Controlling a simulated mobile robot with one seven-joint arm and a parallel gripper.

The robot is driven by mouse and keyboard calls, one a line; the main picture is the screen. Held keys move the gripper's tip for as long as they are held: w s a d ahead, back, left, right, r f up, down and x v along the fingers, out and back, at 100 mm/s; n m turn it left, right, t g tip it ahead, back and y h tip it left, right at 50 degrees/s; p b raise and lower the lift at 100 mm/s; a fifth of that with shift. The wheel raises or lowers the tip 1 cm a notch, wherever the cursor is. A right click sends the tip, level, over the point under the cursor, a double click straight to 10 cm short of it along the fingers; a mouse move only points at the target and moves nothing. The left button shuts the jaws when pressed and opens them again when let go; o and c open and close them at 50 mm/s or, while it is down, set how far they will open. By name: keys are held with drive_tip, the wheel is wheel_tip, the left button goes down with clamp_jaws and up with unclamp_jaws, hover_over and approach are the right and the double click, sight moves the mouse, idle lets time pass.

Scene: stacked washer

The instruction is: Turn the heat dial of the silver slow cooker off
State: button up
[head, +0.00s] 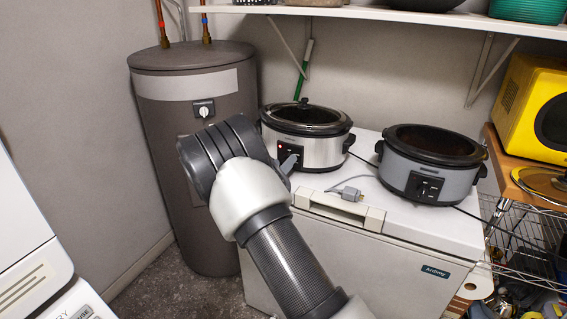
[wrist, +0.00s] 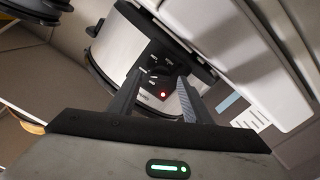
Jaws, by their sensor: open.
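The silver slow cooker (head: 322,152) stands on the white chest freezer, with a black lid and black side handles. Its black control panel (head: 289,153) shows a red light and is partly hidden by my gripper in the head view. In the wrist view the silver cooker (wrist: 114,43) appears tilted, and its dark heat dial (wrist: 181,69) sits on the panel near the lit red light. My gripper (wrist: 157,100) is open and empty, its two fingers pointing at the panel with the red light between them. In the head view my gripper (head: 286,168) is close in front of the panel; contact cannot be told.
A grey slow cooker (head: 398,174) stands to the right on the freezer (head: 380,250). A cord with a plug (head: 348,192) lies between the cookers. A dark water heater (head: 165,150) stands left, a shelf (head: 390,14) hangs above, and a yellow microwave (head: 530,105) is far right.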

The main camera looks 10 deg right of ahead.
drive_tip(key=shift+x, duration=0.8)
drive_tip(key=c, duration=1.1)
drive_tip(key=shift+o, duration=0.2)
